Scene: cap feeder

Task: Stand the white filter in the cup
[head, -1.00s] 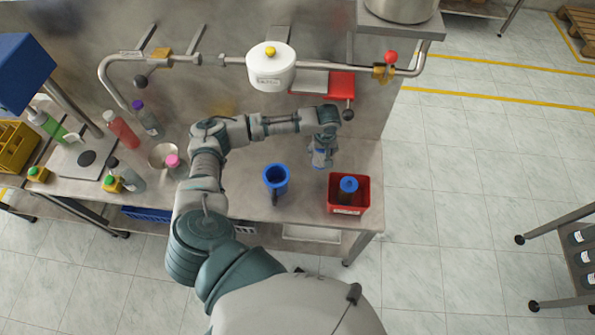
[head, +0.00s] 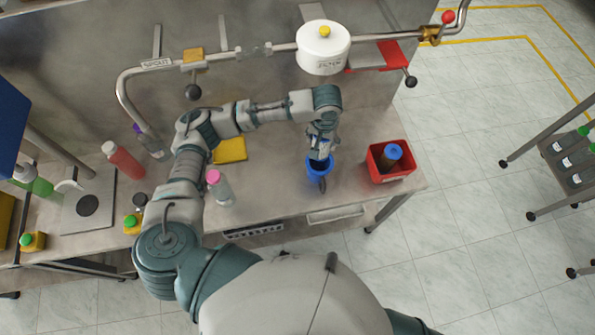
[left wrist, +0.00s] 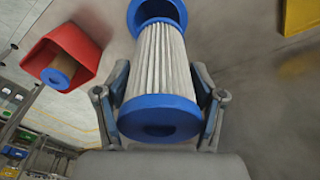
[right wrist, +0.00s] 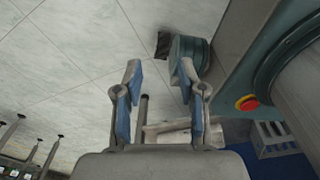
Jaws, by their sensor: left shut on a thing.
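The white filter (left wrist: 160,62) is pleated, with a blue end cap (left wrist: 160,116) near the left wrist camera. My left gripper (head: 321,147) is shut on it, one finger on each side. The blue cup (head: 319,172) stands on the bench directly below this gripper in the head view. Its rim (left wrist: 134,14) shows at the top of the left wrist view, behind the filter's far end. I cannot tell whether that end is inside the cup. My right gripper (right wrist: 158,85) is open and empty, over the floor in the right wrist view.
A red bin (head: 408,163) holding a blue-capped dark filter stands right of the cup; it also shows in the left wrist view (left wrist: 85,45). A pipe with a white housing (head: 323,50) runs behind.

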